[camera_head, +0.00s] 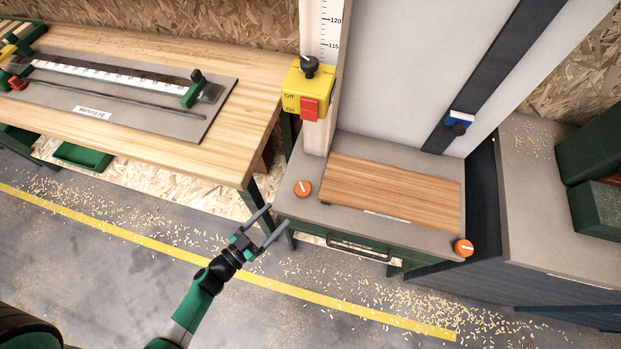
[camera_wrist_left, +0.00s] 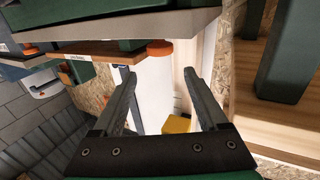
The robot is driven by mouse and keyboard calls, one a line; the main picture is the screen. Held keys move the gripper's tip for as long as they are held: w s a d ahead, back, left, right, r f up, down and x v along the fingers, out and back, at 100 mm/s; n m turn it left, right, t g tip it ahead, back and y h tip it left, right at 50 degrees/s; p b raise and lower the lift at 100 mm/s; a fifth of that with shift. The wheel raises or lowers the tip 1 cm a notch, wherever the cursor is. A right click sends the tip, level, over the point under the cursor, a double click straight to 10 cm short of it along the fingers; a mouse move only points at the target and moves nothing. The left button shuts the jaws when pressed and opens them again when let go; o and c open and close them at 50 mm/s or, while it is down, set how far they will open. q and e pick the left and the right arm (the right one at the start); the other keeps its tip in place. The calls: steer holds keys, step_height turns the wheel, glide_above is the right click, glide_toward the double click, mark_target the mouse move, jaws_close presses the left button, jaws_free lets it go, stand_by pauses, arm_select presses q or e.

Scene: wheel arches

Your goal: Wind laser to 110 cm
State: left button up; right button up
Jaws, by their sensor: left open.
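A height scale (camera_head: 331,30) on a pale post shows the marks 115 and 120; lower marks are hidden behind the yellow switch box (camera_head: 294,90). The box has a black knob (camera_head: 310,66) on top and a red switch (camera_head: 309,109) beside the words Off and On. Orange knobs with white marks sit at the bench's left corner (camera_head: 303,188) and front right corner (camera_head: 464,248). No laser line can be made out. My left gripper (camera_head: 279,214) is open and empty, just in front of the bench's left corner. In the left wrist view an orange knob (camera_wrist_left: 160,48) shows beyond the fingers.
A wooden board (camera_head: 390,192) lies on the grey bench top, with a drawer handle (camera_head: 358,247) below. A dark rail with a blue clamp (camera_head: 460,122) slants up the back panel. A wooden table (camera_head: 215,150) holds a marking jig (camera_head: 150,105). Open floor lies in front.

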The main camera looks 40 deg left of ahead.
mark_target(297, 195)
arm_select(q)
steer(key=w+b, duration=0.2)
steer(key=w, duration=0.3)
steer(key=w+b, duration=0.1)
steer(key=w, duration=0.4)
steer(key=shift+a+f+b, duration=0.1)
steer(key=shift+a+b, duration=0.1)
steer(key=shift+b, duration=0.15)
steer(key=shift+w, duration=0.4)
arm_select(e)
steer(key=f, duration=0.4)
steer(key=shift+s, duration=0.35)
